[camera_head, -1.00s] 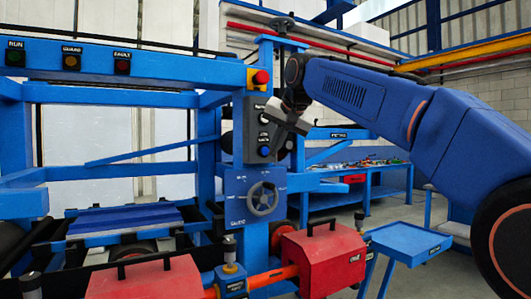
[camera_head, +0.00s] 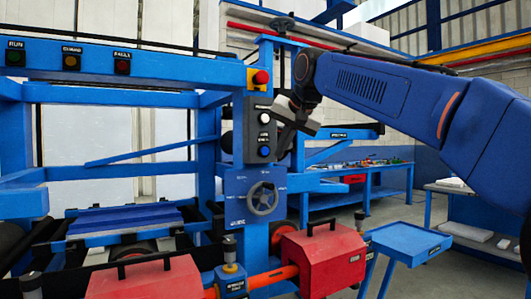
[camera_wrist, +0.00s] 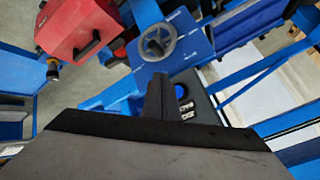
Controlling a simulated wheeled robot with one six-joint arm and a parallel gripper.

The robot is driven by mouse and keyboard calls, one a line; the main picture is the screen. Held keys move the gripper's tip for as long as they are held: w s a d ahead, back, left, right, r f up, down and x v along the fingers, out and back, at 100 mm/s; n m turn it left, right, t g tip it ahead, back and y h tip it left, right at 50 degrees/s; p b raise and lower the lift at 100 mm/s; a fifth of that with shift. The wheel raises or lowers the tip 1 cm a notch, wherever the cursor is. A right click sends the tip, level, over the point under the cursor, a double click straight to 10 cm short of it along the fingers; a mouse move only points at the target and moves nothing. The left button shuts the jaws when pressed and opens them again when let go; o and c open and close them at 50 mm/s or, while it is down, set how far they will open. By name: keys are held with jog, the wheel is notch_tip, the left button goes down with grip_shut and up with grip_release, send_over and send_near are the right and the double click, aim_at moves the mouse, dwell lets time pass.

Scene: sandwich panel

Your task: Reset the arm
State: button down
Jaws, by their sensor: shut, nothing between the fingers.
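My gripper (camera_head: 281,146) hangs from the wrist of my blue arm in the head view, fingers pointing down. It is shut and empty. It is just right of a grey button box (camera_head: 256,108) with a white, a black and a blue button, overlapping its right edge in the picture; I cannot tell whether they touch. In the wrist view the closed dark fingers (camera_wrist: 156,88) lie over the button box (camera_wrist: 190,92), hiding part of it. The blue button (camera_wrist: 181,92) shows beside them.
A handwheel (camera_head: 263,198) sits on a blue plate below the box. A red emergency button (camera_head: 260,77) is above. Red boxes (camera_head: 320,262) with handles stand low in front. A blue stand (camera_head: 408,242) and a workbench (camera_head: 365,180) are at right.

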dwell(0.4)
jog(key=s+d+f+n+g+h, duration=0.1)
jog(key=s+d+f, duration=0.7)
jog(key=d+f, duration=0.25)
jog(key=s+d+f+h, duration=0.2)
jog(key=s+d+f, duration=0.7)
jog(key=d, duration=0.2)
jog(key=s+d+f+g, duration=0.1)
jog(key=s+d+f, duration=0.4)
jog(key=s+f, duration=0.5)
jog(key=s+d+f+g+h, duration=0.1)
jog(key=s+d+f, duration=0.4)
jog(key=s+f, duration=0.6)
notch_tip(320, 180, down, 6)
jog(key=shift+r+n, duration=0.15)
jog(key=shift+n, duration=0.25)
jog(key=shift+a, duration=0.15)
